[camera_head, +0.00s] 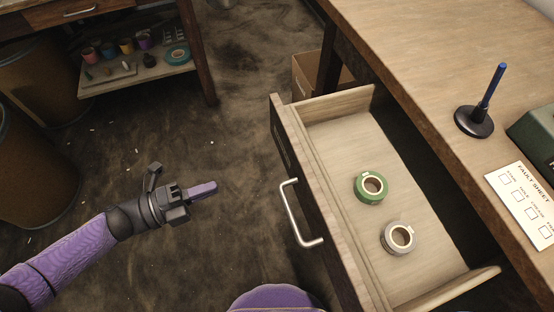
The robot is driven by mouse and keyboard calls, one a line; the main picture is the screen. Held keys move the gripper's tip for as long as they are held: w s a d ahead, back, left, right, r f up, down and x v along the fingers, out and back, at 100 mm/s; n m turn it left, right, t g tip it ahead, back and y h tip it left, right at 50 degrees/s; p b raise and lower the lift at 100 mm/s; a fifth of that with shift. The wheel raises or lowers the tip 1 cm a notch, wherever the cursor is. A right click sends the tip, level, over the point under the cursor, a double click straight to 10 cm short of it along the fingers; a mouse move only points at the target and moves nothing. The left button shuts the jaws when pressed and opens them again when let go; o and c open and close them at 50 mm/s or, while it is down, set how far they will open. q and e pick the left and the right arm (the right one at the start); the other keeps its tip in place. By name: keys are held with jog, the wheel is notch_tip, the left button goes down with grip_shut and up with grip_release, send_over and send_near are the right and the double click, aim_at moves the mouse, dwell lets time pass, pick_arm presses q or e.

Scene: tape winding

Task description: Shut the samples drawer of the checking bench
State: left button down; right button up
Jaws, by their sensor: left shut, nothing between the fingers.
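The samples drawer (337,232) is pulled out from under the wooden bench (435,40) on the right. Its front faces left and carries a metal bar handle (297,215). Inside lie a green tape roll (369,187) and a grey-white tape roll (398,236), apart from each other on the drawer floor. My left gripper (214,187) is shut and empty, to the left of the drawer front, pointing towards it with a clear gap to the handle. My right gripper is not in view.
A pen in a black stand (474,121), a fault sheet (522,204) and a dark green box (537,140) are on the bench top. A cardboard box (306,76) is behind the drawer. A shelf (140,72) with small items and brown bins (32,170) stand at left. Open floor lies between.

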pick_arm(q)
jog(key=m+g, duration=0.1)
jog(key=b, duration=0.3)
send_near(292, 168)
jog(key=shift+m+h, duration=0.3)
jog(key=shift+h, duration=0.1)
jog(key=x, duration=0.5)
jog(key=f+x, duration=0.1)
jog(key=x, duration=0.1)
jog(key=shift+w+d, duration=0.15)
jog(key=shift+r, duration=0.1)
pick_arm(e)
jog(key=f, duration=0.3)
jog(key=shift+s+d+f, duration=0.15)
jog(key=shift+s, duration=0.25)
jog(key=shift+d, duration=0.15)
